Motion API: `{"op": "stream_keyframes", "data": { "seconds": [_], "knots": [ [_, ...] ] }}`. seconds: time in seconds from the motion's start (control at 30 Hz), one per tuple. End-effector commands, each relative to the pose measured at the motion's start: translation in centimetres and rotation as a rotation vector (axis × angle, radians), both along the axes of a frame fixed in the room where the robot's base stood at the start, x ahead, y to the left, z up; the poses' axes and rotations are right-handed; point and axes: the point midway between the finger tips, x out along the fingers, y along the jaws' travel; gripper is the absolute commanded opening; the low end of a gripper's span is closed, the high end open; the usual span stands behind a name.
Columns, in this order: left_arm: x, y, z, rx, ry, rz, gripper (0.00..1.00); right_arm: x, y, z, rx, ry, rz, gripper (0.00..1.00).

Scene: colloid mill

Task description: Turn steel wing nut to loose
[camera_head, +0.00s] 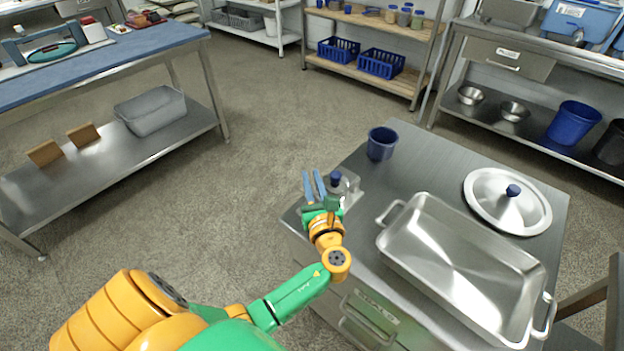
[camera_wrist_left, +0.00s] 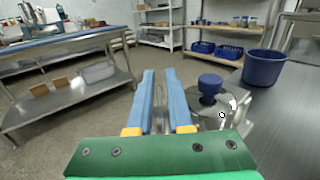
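My left gripper (camera_head: 313,184) is at the left edge of the steel-topped cabinet, its two blue fingers spread with a gap. In the left wrist view the fingers (camera_wrist_left: 160,73) point forward, with floor and a blurred shiny bit showing between them. Just right of them stands a small clear and steel fitting (camera_head: 350,186) with a blue knob (camera_head: 336,177); the knob also shows in the wrist view (camera_wrist_left: 210,84). I cannot make out the steel wing nut for certain; the fingers and green gripper body may hide it. My right gripper is not in view.
A blue cup (camera_head: 381,144) stands on the steel cabinet top (camera_head: 425,160) behind the fitting. A large steel pan (camera_head: 460,265) and a round lid (camera_head: 490,210) fill its right side. Open floor (camera_head: 250,170) lies left, towards a blue-topped bench (camera_head: 140,52).

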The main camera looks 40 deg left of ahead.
Motion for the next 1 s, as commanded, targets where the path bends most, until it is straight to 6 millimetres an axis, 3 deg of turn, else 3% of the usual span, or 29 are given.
{"op": "stream_keyframes", "data": {
  "seconds": [0.37,1.0],
  "knots": [
    [-0.2,0.1,-0.2,-0.002,-0.001,0.074,0.0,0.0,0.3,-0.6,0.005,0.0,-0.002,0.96],
    [-1.7,0.9,-0.4,-0.001,-0.001,0.527,0.0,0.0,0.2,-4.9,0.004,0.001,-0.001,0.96]
  ]
}}
